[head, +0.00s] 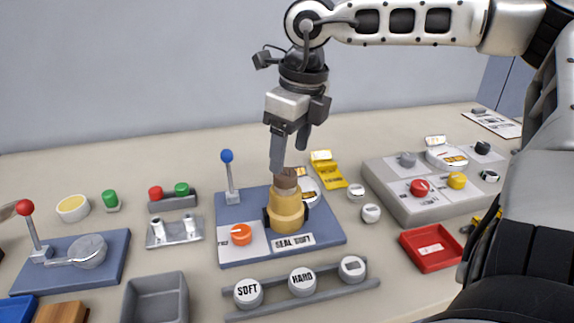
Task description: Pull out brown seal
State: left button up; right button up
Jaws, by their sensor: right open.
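The brown seal (286,180) sits on top of the yellow cylindrical fitting (286,212), which stands upright on the blue base labelled SEAL SHAFT (256,253). My right gripper (291,168) points down from above, its fingers just over the seal. The left finger reaches down close to the seal's left side. The other finger is higher and to the right. The gripper is open, and I cannot tell if a finger touches the seal. My left gripper is not in view.
On the same base are a blue-topped lever (228,170) and an orange knob (240,234). Knobs marked SOFT (248,292) and HARD (302,282) stand in front. A grey control box (400,205) and a red tray (430,262) lie to the right, a grey bin (140,306) at front left.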

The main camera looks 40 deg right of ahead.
aim_at(285, 173)
jog(key=f, duration=0.4)
jog(key=shift+w+a+f, duration=0.1)
jog(key=shift+w+f, duration=0.3)
jog(key=c, duration=1)
jog(key=shift+o, duration=0.6)
jog(key=shift+r, duration=0.4)
jog(key=shift+r+p, duration=1.2)
jog(key=shift+r, duration=0.95)
